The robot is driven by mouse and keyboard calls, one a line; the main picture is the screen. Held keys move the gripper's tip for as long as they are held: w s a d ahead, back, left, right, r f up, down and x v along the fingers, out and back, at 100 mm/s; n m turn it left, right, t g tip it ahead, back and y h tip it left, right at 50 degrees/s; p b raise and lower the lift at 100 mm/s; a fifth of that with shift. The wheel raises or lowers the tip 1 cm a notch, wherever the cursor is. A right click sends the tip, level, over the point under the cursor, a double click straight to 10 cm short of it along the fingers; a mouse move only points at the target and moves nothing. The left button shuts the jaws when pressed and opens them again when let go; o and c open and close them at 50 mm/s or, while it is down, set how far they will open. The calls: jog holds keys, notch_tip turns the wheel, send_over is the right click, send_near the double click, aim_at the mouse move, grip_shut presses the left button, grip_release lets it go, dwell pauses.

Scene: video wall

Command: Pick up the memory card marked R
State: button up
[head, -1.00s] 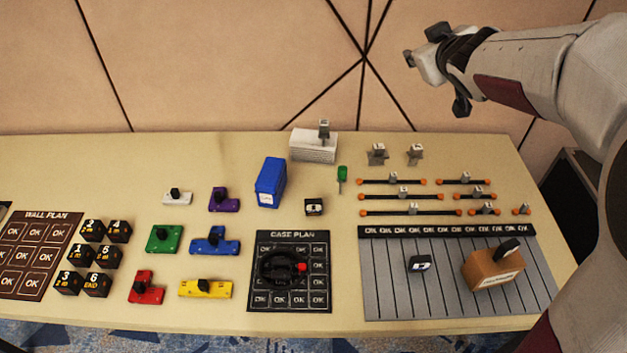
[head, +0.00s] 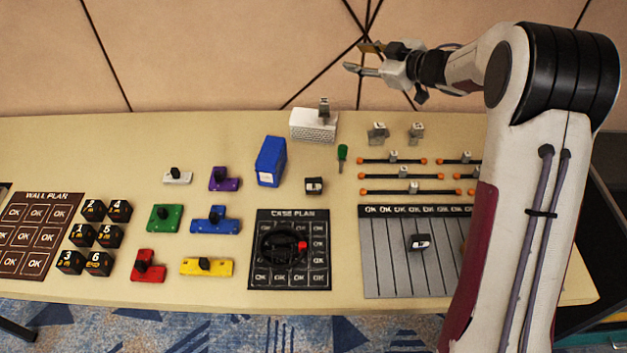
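Two small black pieces with white labels look like memory cards. One black piece (head: 314,186) lies on the bare table right of the blue box. The other black piece (head: 420,242) lies on the grey striped mat at the right. Their letters are too small to read, so I cannot tell which is marked R. My gripper (head: 360,57) is at the top of the head view, against the wall and above the table's back edge. Its two fingers point left, spread apart, with nothing between them. It is well away from both black pieces.
A blue box (head: 270,162), a white block (head: 314,125) and a green-handled tool (head: 342,156) stand near the back. Black rods with orange ends (head: 400,177) lie right. The case plan board (head: 262,225) is in front. My arm hides part of the grey mat (head: 385,285).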

jog(key=s+a+f+n+g+y, duration=0.2)
jog(key=f+g, duration=0.1)
jog(key=f, duration=0.3)
jog(key=s+a+f+n+g+y, duration=0.1)
jog(key=s+a+f+g+y, duration=0.1)
jog(key=f, duration=0.4)
jog(key=n+g+y, duration=0.1)
jog(key=n+g, duration=0.1)
jog(key=g, duration=0.5)
send_near(315, 183)
jog(key=shift+w+a+f, duration=0.2)
jog(key=shift+a+f, duration=0.2)
jog(key=shift+a, duration=0.1)
jog(key=shift+w+a+f, duration=0.2)
jog(key=shift+a+f, duration=0.2)
jog(key=shift+a, duration=0.1)
jog(key=shift+s+d+f, duration=0.1)
jog(key=shift+s+f, duration=0.1)
jog(key=shift+f, duration=0.2)
jog(key=shift+x, duration=1.25)
jog(key=shift+w+r+x, duration=0.1)
jog(key=shift+w+x, duration=0.05)
jog(key=shift+x, duration=1.2)
jog(key=shift+w+r+x, duration=0.15)
jog(key=shift+x, duration=1.15)
jog(key=shift+c, duration=0.4)
grip_shut()
